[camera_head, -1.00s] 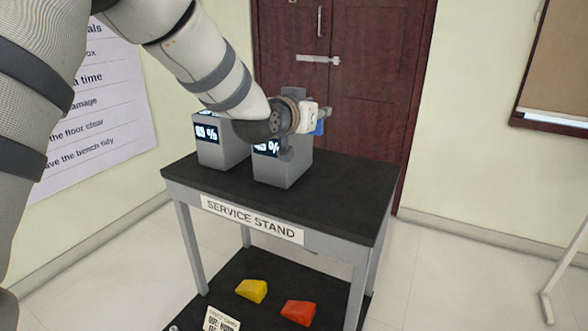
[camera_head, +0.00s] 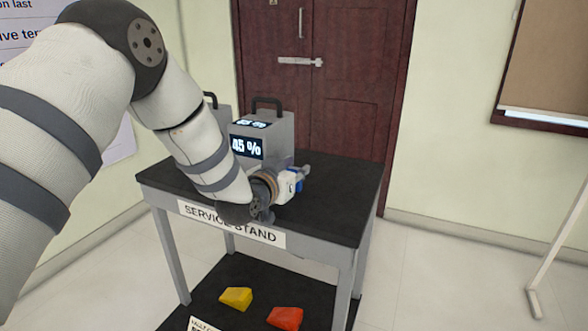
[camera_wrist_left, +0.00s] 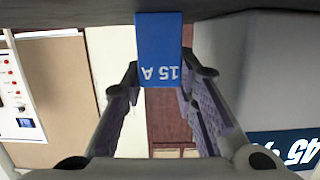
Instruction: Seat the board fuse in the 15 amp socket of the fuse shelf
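My left gripper (camera_head: 298,181) is over the front part of the service stand's black top (camera_head: 345,200), in front of a grey box. In the left wrist view its two fingers (camera_wrist_left: 160,84) reach in on both sides of the blue board fuse (camera_wrist_left: 158,48), marked 15 A and shown upside down. The fingertips are shut on the fuse's sides. The fuse is partly visible as a blue patch at the gripper in the head view. I cannot tell whether it touches the top. The fuse shelf and my right gripper are not recognisable in any view.
A grey box (camera_head: 278,131) with a handle and a 45 % display stands close behind my left gripper. Another box (camera_head: 219,113) is partly hidden by my arm. A yellow wedge (camera_head: 237,298) and a red wedge (camera_head: 285,317) lie on the lower shelf. The top's right side is clear.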

